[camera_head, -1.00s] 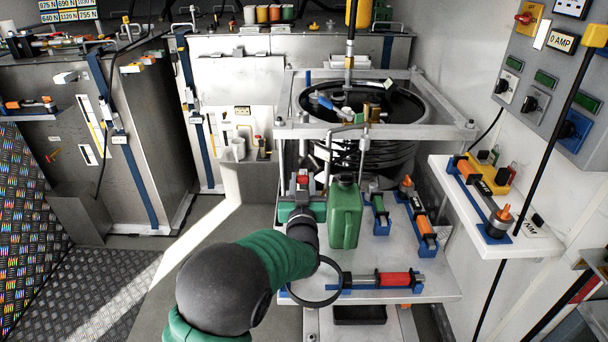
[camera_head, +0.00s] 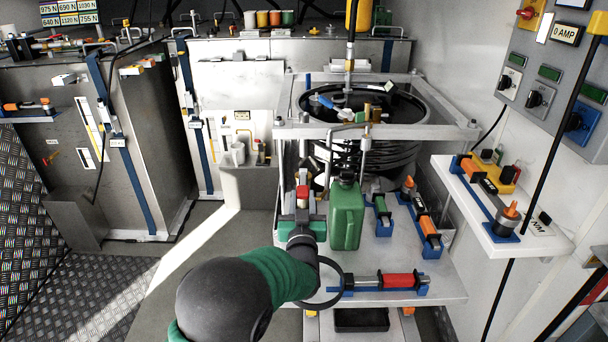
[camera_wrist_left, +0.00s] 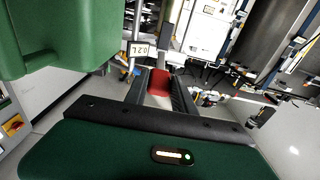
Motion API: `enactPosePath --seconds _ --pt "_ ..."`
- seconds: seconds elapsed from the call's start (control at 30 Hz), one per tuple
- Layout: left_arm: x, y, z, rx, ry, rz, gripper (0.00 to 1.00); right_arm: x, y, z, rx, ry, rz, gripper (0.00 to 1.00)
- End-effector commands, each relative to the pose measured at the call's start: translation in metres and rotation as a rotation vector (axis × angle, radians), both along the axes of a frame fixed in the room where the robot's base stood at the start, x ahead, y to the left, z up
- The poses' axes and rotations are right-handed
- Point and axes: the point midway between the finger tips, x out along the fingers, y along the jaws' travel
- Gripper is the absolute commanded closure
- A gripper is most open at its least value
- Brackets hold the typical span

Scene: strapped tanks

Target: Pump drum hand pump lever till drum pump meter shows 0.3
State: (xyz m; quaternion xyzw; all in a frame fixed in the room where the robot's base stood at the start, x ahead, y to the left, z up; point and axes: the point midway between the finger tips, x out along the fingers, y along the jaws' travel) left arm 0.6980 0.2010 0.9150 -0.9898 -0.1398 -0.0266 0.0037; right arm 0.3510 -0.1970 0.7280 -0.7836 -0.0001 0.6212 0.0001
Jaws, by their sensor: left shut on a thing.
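The red lever grip (camera_head: 302,192) of the drum hand pump shows between the fingers of my left gripper (camera_head: 302,205), in front of the drum stand. In the left wrist view the red grip (camera_wrist_left: 160,83) sits between the two dark fingers of my left gripper (camera_wrist_left: 163,88), which is shut on it. A small white meter display (camera_wrist_left: 138,49) lies just beyond the fingers; its digits appear upside down and seem to read 0.27. The black drum (camera_head: 390,104) stands in the metal frame. The rest of the lever is mostly hidden. My right gripper is not in view.
A green jerrycan (camera_head: 347,215) stands close right of my left gripper and fills the upper left of the wrist view. Several tools in blue holders, including a red-handled one (camera_head: 398,281), lie on the white shelf. A wall shelf (camera_head: 476,197) is at right.

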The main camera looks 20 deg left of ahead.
Motion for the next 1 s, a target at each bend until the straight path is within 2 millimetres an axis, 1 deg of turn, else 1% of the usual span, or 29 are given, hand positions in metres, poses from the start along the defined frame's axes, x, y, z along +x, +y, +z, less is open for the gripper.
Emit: enactPosePath --seconds 0.03,0.13,0.53,0.67,0.7,0.9,1.0 --pt "0.000 -0.001 -0.002 -0.001 0.010 -0.003 1.00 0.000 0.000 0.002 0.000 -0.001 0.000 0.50" --pt "0.001 -0.001 0.004 -0.001 0.010 -0.003 1.00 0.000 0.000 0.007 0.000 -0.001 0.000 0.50" --pt "0.012 0.002 0.043 0.000 0.002 -0.002 1.00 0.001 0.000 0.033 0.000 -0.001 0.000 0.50" --pt "0.013 0.003 0.047 0.000 0.001 -0.002 1.00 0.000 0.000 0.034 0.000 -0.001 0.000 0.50" --pt "0.013 0.003 0.046 0.000 0.000 -0.002 0.68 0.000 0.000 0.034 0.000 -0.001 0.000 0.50" --pt "0.013 0.003 0.046 0.000 0.000 -0.002 0.44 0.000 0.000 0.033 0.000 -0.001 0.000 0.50" --pt "0.013 0.003 0.046 0.000 0.000 -0.001 0.44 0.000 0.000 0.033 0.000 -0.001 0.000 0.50"
